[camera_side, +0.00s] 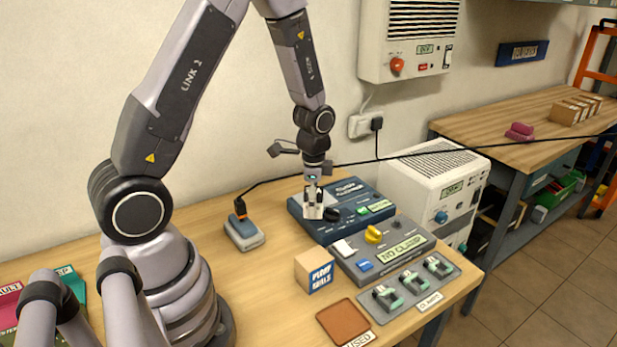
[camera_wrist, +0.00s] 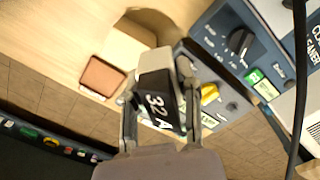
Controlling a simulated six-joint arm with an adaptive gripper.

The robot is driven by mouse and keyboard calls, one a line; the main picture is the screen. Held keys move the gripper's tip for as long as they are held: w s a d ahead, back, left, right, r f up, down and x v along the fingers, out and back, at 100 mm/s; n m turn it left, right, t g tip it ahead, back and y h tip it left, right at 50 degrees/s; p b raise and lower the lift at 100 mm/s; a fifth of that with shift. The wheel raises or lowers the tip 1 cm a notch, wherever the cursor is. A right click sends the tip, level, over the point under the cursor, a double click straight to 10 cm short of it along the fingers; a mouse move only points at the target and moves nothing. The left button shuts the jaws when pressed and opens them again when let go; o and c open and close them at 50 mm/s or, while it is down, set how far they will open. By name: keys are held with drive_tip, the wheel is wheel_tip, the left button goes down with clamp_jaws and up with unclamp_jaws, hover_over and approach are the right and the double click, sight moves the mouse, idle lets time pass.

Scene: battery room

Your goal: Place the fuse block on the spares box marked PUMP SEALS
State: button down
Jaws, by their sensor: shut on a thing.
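My gripper (camera_side: 313,192) is shut on the fuse block (camera_side: 313,205), a pale block with a dark face. In the wrist view the fuse block (camera_wrist: 160,92) sits between the two fingers (camera_wrist: 158,85), and its dark face reads "32 A". The gripper points down and holds the block in the air, in front of the blue unit in the side picture. The spares box marked PUMP SEALS (camera_side: 315,270) is a small cardboard box with a blue label, standing on the bench below the block. In the wrist view the box (camera_wrist: 118,47) shows partly behind the fuse block, its label hidden.
A grey panel marked NO CLAMP (camera_side: 400,247) with a yellow knob stands right of the box. A brown tray (camera_side: 345,320) and a grey fuse holder plate (camera_side: 418,287) lie in front. A dark cable (camera_side: 420,150) crosses behind my gripper. Bare bench lies left of the box.

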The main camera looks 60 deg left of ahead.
drive_tip(key=m, duration=0.2)
hover_over(314, 258)
wheel_tip(314, 258, down, 7)
drive_tip(key=shift+f, duration=0.1)
drive_tip(key=shift+f, duration=0.1)
drive_tip(key=c, duration=0.8)
unclamp_jaws()
